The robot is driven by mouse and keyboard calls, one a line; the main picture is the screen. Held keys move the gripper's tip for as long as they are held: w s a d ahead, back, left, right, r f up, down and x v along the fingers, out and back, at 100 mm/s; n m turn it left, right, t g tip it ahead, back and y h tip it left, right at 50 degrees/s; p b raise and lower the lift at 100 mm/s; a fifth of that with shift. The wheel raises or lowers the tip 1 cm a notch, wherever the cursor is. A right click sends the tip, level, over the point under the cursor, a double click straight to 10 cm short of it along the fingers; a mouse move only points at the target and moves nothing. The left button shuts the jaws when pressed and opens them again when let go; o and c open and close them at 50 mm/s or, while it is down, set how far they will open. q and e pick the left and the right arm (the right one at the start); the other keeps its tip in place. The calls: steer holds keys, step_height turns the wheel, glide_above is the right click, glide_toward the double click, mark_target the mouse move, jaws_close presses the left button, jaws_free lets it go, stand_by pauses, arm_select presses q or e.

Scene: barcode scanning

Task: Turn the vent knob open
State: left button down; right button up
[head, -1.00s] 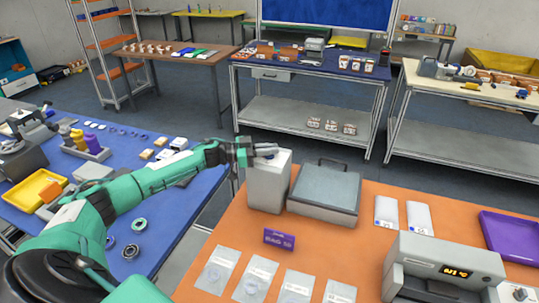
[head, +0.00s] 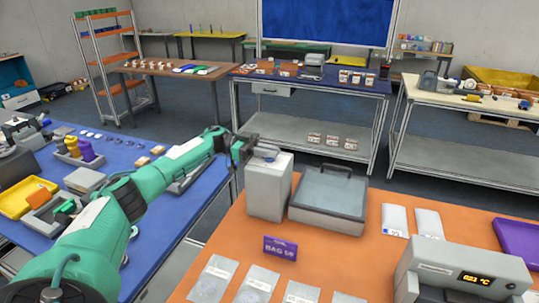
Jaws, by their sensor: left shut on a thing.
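My left gripper (head: 252,149) is at the top of a light grey upright box (head: 269,190) on the orange table. It is shut on a small grey knob (head: 265,154) on the box's top. The fingers partly hide the knob, so how far it is turned cannot be told. My green left arm reaches in from the left over the blue table. My right gripper is not in view.
A grey lidded case (head: 328,197) stands just right of the box. A purple sign (head: 280,247), clear bags (head: 216,279), white pouches (head: 395,221), a purple tray (head: 518,243) and a grey device with a display (head: 462,277) share the orange table (head: 375,258). A gap separates it from the blue table.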

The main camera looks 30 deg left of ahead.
arm_select(q)
steer(key=c, duration=1.5)
jaws_free()
steer(key=shift+a, duration=0.1)
steer(key=shift+a+f, duration=0.1)
steer(key=shift+a, duration=0.2)
steer(key=b+v, duration=0.5)
steer(key=v, duration=0.8)
